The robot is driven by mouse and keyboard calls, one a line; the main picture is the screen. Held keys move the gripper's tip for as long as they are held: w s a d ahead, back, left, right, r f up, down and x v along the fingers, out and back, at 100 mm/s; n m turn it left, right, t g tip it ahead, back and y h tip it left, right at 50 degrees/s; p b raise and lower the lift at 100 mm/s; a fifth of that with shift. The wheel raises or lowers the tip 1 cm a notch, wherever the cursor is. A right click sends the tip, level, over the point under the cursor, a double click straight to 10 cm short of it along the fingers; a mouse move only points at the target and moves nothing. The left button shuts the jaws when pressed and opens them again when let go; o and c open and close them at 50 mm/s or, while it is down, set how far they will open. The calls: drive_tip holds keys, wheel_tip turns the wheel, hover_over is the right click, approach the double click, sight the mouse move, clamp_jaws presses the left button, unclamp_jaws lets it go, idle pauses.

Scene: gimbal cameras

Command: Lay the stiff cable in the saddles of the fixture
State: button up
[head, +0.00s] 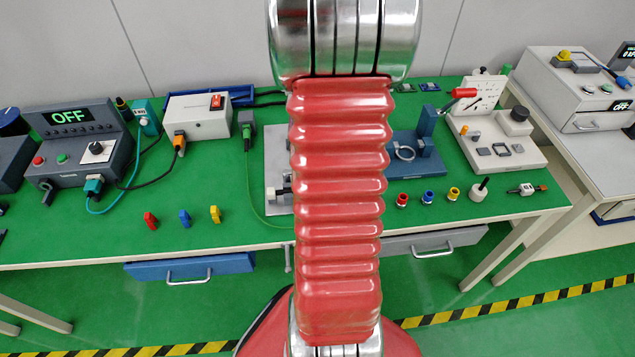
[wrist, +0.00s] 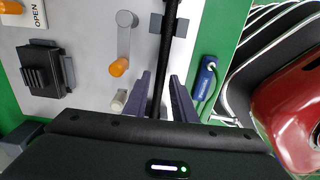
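The stiff cable (wrist: 167,45) is a straight black rod running up the wrist view. It passes over or through a grey saddle (wrist: 182,28) on the pale fixture plate (wrist: 85,40); I cannot tell how deep it sits. My gripper (wrist: 160,88) has its two dark fingers on either side of the cable. They appear open, with narrow gaps beside the cable. The cable's lower part is hidden behind my gripper body. In the head view my red arm covers most of the fixture, and only an edge of its plate (head: 277,150) shows.
On the plate are a grey lever with an orange knob (wrist: 118,67) and a dark clamp block (wrist: 43,70). A blue connector (wrist: 207,75) with a green cord lies right of the plate. A blue stand (head: 410,145) and coloured rings stand right of my arm.

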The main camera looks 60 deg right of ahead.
drive_tip(key=shift+o, duration=1.1)
drive_tip(key=shift+r, duration=0.1)
wheel_tip(320, 180, up, 14)
drive_tip(key=shift+f, duration=0.2)
